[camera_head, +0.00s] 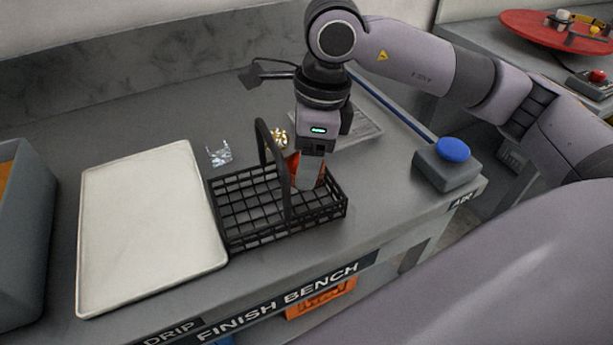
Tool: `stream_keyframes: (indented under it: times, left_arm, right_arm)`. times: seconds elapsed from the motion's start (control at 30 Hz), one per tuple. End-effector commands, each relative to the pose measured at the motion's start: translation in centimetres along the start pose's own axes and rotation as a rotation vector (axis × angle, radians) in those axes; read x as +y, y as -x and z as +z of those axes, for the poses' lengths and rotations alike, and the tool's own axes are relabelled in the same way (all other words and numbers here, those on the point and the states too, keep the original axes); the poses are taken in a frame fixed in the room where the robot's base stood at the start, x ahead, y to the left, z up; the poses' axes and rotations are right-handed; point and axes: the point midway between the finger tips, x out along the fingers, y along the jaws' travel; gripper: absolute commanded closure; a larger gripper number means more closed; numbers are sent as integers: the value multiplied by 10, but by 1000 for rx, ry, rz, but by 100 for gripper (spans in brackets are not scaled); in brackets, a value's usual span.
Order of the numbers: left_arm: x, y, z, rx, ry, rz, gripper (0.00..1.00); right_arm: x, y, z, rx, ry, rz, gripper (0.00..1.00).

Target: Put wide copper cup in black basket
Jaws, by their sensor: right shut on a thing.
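The black basket (240,222) stands on the bench, a wire basket with a tall handle arching over its middle. My right gripper (304,182) points down at the basket's right part, just right of the handle. It is shut on the wide copper cup (293,162), of which only a copper-coloured edge shows beside the fingers. The rest of the cup is hidden by the gripper. I cannot tell whether the cup touches the basket floor. My left gripper is not in view.
A white tray (150,225) lies left of the basket, with a grey bin (25,230) at the far left. Behind are a clear crumpled item (219,153) and small gold pieces (279,138). A box with a blue button (453,150) stands at right.

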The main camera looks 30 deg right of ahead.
Motion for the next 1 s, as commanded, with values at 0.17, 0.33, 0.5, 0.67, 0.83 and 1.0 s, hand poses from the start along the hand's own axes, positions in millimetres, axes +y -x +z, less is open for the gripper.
stream_keyframes:
  times: [0.17,0.33,0.5,0.67,0.83,1.0]
  left_arm:
    - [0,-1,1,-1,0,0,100]
    - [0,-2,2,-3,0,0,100]
    - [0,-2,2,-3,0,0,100]
    - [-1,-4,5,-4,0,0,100]
    - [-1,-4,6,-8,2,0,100]
    - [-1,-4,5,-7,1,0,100]
  right_arm:
    - [1,-17,-4,3,0,3,77]
    - [0,-41,-7,3,-1,1,77]
    - [0,-43,-7,0,0,-1,77]
    - [0,-46,-7,1,0,0,77]
    - [0,-46,-7,1,0,0,16]
    - [0,-46,-7,1,0,0,16]
